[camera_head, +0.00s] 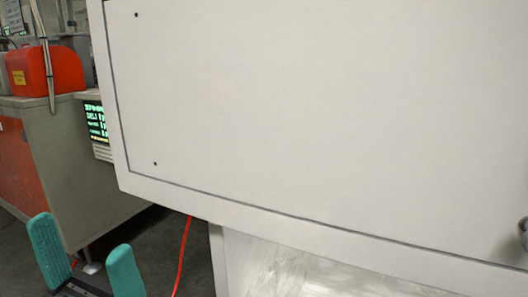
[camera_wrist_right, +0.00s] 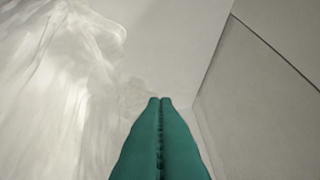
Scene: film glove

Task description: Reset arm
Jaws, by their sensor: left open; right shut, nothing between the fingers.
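My left gripper (camera_head: 84,252) shows at the bottom left of the head view. Its two green fingers stand well apart with nothing between them. It is in front of the floor, left of the white cabinet (camera_head: 300,110). My right gripper (camera_wrist_right: 161,102) shows in the right wrist view, its green fingers pressed together and empty. It points toward a pale surface, with crumpled clear film (camera_wrist_right: 60,80) to its left and a grey-white panel (camera_wrist_right: 255,100) to its right. I cannot tell whether it touches the film. The right gripper is not visible in the head view.
The white cabinet fills most of the head view, with clear film (camera_head: 300,275) below its panel. A round metal part (camera_head: 522,228) is at the right edge. A grey counter (camera_head: 75,150) with a red case (camera_head: 27,70), a lit display (camera_head: 96,121) and an orange cable (camera_head: 183,255) are at left.

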